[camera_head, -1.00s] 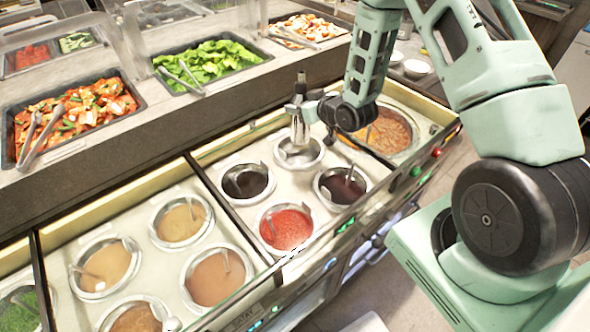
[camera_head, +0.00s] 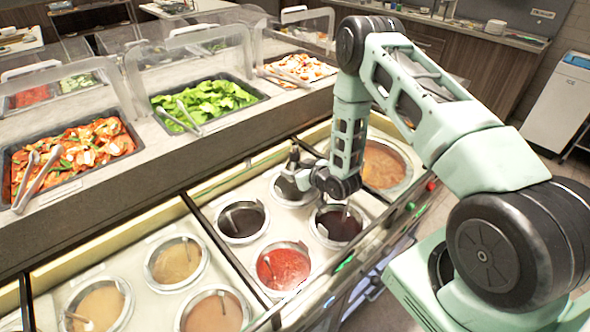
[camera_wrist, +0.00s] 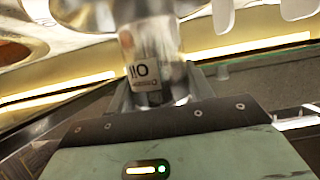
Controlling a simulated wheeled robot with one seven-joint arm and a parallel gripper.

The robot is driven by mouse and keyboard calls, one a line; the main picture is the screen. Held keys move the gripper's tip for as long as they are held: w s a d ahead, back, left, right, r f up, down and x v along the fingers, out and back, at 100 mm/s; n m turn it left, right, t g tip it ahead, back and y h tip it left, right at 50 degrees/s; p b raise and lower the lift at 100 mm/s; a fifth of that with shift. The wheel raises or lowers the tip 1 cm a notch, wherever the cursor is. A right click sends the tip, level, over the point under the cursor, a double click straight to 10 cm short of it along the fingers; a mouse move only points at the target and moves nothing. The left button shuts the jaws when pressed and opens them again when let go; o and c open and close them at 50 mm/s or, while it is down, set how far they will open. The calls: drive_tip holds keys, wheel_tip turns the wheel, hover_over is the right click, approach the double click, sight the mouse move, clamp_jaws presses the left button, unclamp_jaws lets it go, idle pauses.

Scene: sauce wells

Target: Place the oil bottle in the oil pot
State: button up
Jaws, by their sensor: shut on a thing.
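The oil bottle (camera_wrist: 147,70) is a shiny metal bottle with a white "OIL" label, seen close up in the wrist view. In the head view its dark narrow top (camera_head: 293,157) stands up over the back middle pot. My gripper (camera_head: 302,178) is shut on the bottle; its fingers also show in the wrist view (camera_wrist: 160,92). The oil pot (camera_head: 276,199) is a round metal-rimmed well directly under the bottle. The bottle looks upright, with its lower part down at or within the rim. The gripper hides part of this, so I cannot tell whether it touches the bottom.
Two dark sauce pots (camera_head: 243,222) (camera_head: 338,225) and a red sauce pot (camera_head: 283,267) sit close in front. A large brown pot (camera_head: 383,166) is to the right. Food trays (camera_head: 205,101) line the raised counter behind.

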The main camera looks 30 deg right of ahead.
drive_tip(key=shift+f, duration=0.4)
drive_tip(key=o, duration=1.4)
drive_tip(key=shift+o, duration=0.2)
